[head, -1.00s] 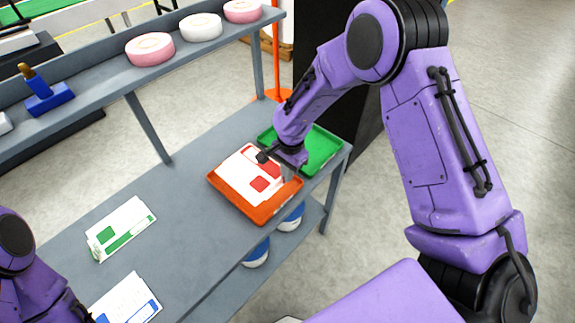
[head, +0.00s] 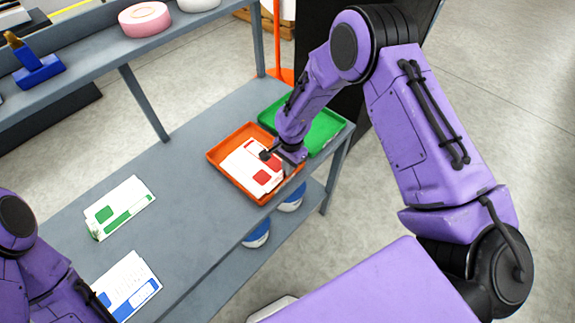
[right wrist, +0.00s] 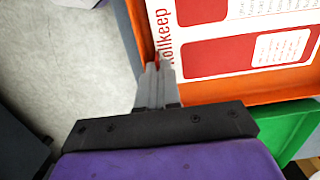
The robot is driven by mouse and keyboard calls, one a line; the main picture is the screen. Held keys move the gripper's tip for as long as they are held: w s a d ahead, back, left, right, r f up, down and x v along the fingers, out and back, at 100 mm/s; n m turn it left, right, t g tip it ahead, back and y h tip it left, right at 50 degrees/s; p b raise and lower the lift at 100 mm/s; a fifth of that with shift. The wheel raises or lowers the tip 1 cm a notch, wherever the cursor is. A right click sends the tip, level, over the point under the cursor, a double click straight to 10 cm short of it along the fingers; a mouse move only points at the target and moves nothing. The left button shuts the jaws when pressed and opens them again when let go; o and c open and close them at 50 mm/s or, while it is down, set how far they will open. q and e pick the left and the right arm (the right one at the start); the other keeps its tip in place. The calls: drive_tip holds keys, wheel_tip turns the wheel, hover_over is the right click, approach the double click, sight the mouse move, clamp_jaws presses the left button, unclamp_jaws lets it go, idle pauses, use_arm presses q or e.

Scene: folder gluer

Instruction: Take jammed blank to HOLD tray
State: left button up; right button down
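The red-and-white blank (head: 254,167) lies flat inside the orange tray (head: 222,172), slightly turned against its walls. No HOLD label is readable. In the right wrist view the blank (right wrist: 232,50) shows large red panels and printed lettering. My right gripper (head: 287,168) is over the tray's right side, at the blank's edge. In the right wrist view its fingers (right wrist: 158,66) are close together and appear shut on that edge. Of my left arm, only a part shows at lower left, beside the blue-printed blank (head: 128,287); its fingers cannot be made out.
A green tray (head: 325,133) stands right behind the orange one, near the table's end. A green-printed blank (head: 120,207) lies on the grey table (head: 185,170). An upper shelf holds tape rolls (head: 145,18) and a blue tool (head: 38,70). Blue-and-white rolls (head: 257,233) sit below.

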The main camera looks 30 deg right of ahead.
drive_tip(key=c, duration=1.3)
unclamp_jaws()
drive_tip(key=shift+o, duration=0.2)
drive_tip(key=shift+w+f, duration=0.1)
drive_tip(key=shift+s, duration=0.25)
drive_tip(key=shift+c, duration=0.7)
